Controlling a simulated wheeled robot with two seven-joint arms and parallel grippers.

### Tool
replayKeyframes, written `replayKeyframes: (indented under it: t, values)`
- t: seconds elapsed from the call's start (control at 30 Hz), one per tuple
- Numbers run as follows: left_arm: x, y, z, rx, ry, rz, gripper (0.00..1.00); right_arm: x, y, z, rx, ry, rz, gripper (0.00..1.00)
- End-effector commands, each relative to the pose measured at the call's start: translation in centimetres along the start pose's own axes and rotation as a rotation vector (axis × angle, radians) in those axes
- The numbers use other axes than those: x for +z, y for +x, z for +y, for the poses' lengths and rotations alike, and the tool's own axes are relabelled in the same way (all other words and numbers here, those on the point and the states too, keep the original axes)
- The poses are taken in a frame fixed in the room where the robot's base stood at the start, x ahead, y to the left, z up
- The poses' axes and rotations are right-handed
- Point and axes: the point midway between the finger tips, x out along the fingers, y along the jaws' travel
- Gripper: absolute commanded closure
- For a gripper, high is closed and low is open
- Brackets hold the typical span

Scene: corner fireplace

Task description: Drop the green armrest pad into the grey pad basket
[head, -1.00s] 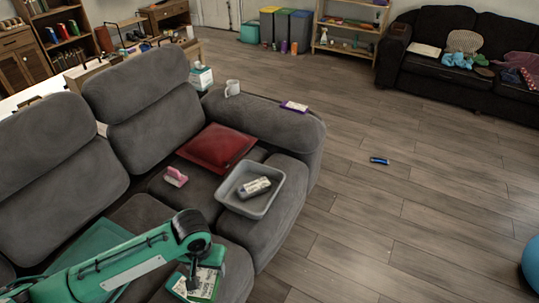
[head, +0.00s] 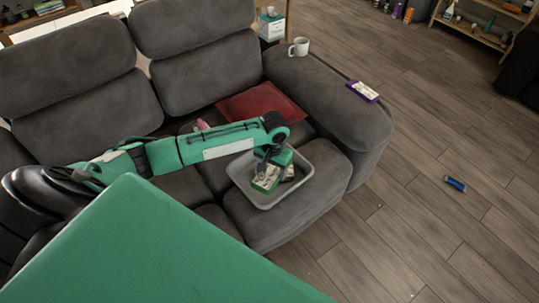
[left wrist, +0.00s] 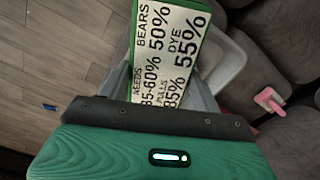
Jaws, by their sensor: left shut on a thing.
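The green pad (head: 265,182), with a white printed label, is in my left gripper (head: 267,165), which is shut on it. In the head view the pad hangs over the inside of the grey basket (head: 249,197); I cannot tell if it touches anything in it. In the left wrist view the pad (left wrist: 172,45) shows its label with large percentages, and the grey basket (left wrist: 226,60) is partly hidden behind it. A pale item in the basket is mostly hidden by the gripper and pad. My right gripper is not in view.
The basket stands on the grey sofa seat (head: 290,222). A red cushion (head: 262,104) lies behind it, and a pink item (left wrist: 269,101) lies on the seat. A white mug (head: 299,47) and a purple-edged item (head: 363,91) are on the armrest. A blue item (head: 455,184) lies on the floor.

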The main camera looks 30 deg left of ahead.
Motion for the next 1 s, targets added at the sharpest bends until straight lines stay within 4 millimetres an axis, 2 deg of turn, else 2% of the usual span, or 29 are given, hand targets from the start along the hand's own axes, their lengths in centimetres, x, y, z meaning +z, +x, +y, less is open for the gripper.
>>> replayKeyframes:
  t: [0.03, 0.1, 0.2, 0.3, 0.67, 1.0]
  values:
    - [-1.7, 1.5, -1.4, -0.001, -0.013, 0.001, 0.58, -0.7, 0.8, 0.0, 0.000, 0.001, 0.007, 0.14]
    - [-3.4, 2.4, -2.9, 0.003, -0.022, 0.004, 0.58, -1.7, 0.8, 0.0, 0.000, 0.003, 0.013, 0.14]
    - [-5.3, 3.2, -4.7, 0.008, -0.031, 0.008, 0.58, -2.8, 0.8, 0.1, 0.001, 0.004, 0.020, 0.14]
    - [-6.3, 3.6, -5.8, 0.013, -0.036, 0.011, 0.58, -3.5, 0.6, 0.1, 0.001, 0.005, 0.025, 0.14]
    - [-6.8, 4.5, -6.3, 0.015, -0.037, 0.013, 0.58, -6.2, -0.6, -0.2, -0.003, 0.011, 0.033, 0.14]
    - [-6.8, 5.7, -6.3, 0.014, -0.038, 0.013, 0.58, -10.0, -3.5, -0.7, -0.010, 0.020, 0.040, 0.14]
